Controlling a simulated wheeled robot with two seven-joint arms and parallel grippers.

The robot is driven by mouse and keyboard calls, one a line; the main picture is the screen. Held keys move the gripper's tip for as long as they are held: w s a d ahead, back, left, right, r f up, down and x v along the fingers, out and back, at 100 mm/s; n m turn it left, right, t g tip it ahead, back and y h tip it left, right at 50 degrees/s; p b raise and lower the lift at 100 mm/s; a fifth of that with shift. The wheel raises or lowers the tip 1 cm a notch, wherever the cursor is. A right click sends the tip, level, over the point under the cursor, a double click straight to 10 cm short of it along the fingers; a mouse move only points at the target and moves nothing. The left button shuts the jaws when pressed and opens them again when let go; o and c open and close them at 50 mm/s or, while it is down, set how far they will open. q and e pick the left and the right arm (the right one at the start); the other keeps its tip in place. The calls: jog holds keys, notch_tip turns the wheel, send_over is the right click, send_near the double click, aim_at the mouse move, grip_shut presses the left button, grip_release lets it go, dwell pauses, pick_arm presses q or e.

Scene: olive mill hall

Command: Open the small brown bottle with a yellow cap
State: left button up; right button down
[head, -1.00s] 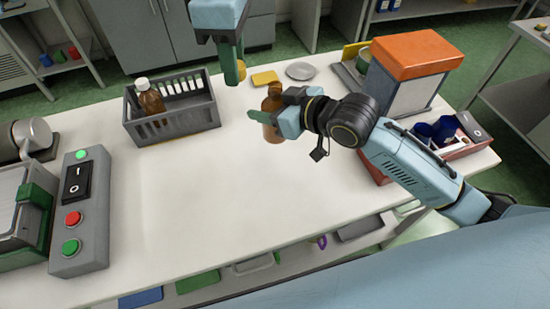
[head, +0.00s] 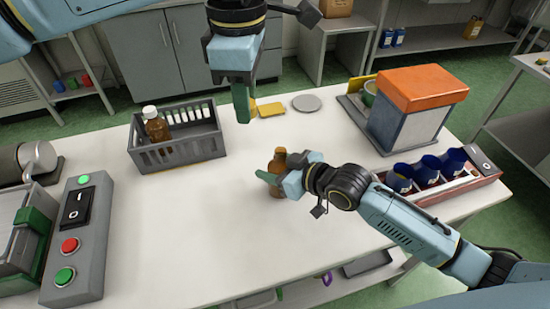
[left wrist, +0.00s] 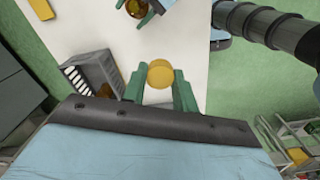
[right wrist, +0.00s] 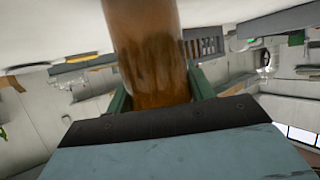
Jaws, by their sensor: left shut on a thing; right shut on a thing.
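The small brown bottle (head: 279,160) is upright near the middle of the table, and its top shows no cap. My right gripper (head: 274,181) is shut around its body; the right wrist view shows the brown glass (right wrist: 152,60) between the fingers. Whether its base touches the table I cannot tell. My left gripper (head: 243,108) is above the table, farther back and left of the bottle, apart from it. It is shut on the yellow cap (left wrist: 160,73), which shows as a round disc between the green fingers. In the left wrist view the bottle (left wrist: 135,8) is at the top edge.
A grey crate (head: 180,155) at the left holds a white-capped brown bottle (head: 157,127). A yellow dish (head: 271,110) and grey disc (head: 306,103) lie at the back. An orange-topped box (head: 415,105) and tray of blue cups (head: 440,185) stand right. The front middle is clear.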

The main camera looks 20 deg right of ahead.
jog(key=shift+f, duration=0.1)
jog(key=shift+f, duration=0.15)
jog(key=c, duration=0.6)
grip_release()
jog(key=shift+o, duration=0.2)
